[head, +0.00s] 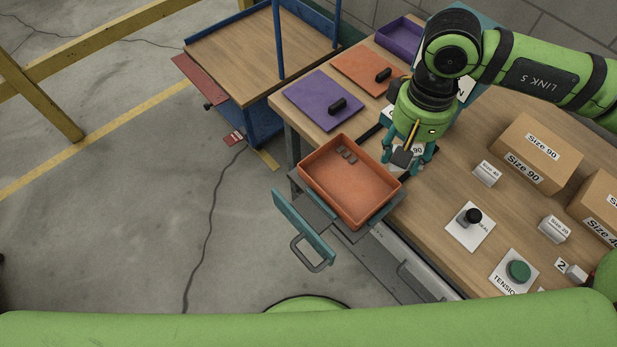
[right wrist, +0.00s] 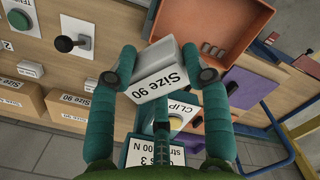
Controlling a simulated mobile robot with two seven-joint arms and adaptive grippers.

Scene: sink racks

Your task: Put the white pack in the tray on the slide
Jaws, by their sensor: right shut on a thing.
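The white pack, marked Size 90, sits between the fingertips of my right gripper in the right wrist view (right wrist: 163,72). In the head view the gripper (head: 408,157) covers most of it. My right gripper, also in the wrist view (right wrist: 160,78), is shut on the pack and holds it beside the tray's right end. The orange tray (head: 366,197) rests on the pulled-out slide (head: 313,211), which has a teal front plate and a grey handle. Several small grey pieces lie at the tray's far side. My left gripper is not in view.
Purple (head: 315,99) and orange mats with black handles lie behind the tray. Cardboard boxes (head: 532,150), small white packs, a black-knobbed lever (head: 473,219) and a green button (head: 518,271) occupy the bench at right. Open floor lies left.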

